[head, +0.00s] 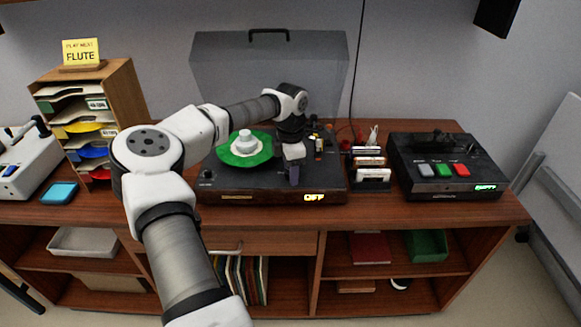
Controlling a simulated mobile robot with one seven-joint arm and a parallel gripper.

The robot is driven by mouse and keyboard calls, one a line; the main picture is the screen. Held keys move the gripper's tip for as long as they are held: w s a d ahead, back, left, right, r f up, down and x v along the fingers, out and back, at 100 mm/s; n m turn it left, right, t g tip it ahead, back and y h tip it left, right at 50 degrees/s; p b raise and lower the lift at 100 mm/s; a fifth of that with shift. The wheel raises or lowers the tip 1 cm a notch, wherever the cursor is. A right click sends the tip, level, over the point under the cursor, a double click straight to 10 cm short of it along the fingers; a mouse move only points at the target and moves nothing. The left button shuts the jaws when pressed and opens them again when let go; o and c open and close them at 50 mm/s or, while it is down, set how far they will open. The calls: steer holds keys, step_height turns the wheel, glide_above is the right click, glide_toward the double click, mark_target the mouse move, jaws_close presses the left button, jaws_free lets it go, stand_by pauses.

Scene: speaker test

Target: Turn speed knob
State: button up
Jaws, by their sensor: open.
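A dark record player (222,189) with a wooden front stands on the table, its clear lid (215,62) raised. A green record (232,158) with a pale hub (245,141) lies on its platter. A lit display (314,197) on its front reads "OFF". A small dark knob (207,176) sits at the deck's front left corner; I cannot tell if it is the speed knob. My gripper (294,176) is open and points down over the deck's front right, right of the record. The wrist and fingers hide the deck beneath, and contact cannot be told.
A black box (445,183) with grey, green and red buttons stands at the right. A small rack of cards (371,175) stands close to the player's right side. A wooden sorter (128,94) with a "FLUTE" sign (81,52) is at the left. My arm crosses the player's left part.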

steer(key=shift+c, duration=0.3)
steer(key=c, duration=0.9)
